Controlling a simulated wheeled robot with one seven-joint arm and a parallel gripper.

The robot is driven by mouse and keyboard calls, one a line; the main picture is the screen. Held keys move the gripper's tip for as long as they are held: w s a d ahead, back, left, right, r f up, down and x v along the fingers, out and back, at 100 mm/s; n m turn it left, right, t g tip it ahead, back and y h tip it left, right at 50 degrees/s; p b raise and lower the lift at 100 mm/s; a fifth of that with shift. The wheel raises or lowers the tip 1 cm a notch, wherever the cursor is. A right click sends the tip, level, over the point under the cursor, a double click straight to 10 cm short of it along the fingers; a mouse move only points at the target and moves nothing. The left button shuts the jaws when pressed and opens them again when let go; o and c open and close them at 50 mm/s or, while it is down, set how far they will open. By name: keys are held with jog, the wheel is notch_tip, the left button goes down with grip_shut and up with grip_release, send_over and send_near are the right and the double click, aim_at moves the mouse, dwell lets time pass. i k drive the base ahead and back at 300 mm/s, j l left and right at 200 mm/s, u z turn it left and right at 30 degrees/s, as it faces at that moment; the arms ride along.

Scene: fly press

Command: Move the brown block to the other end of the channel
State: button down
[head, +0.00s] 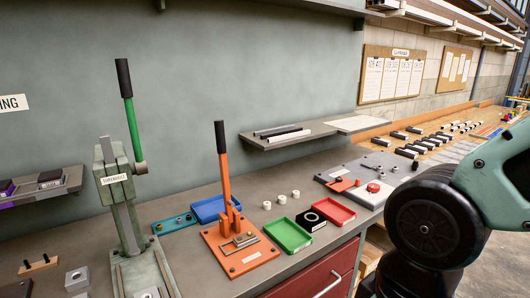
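I cannot make out a brown block in a channel for certain. A small brown wooden bar (38,265) with dark knobs lies on the bench at the lower left. An orange plate (240,247) under an orange hand lever (222,165) carries thin metal strips; whether they form a channel is too small to tell. A green press (122,205) with an upright green lever stands left of it, its base cut by the bottom edge. My arm shows at the right, but my gripper is out of view.
A blue tray (214,208), a green tray (288,236) and a red tray (333,210) lie around the orange plate. A black square piece (312,218) sits between trays. A wall shelf (290,136) hangs behind. A grey board (360,175) lies further right.

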aim_at(243, 240)
jog(key=i+u, duration=0.2)
jog(key=i, duration=0.45)
jog(key=i+l+u, duration=0.2)
jog(key=i, duration=0.4)
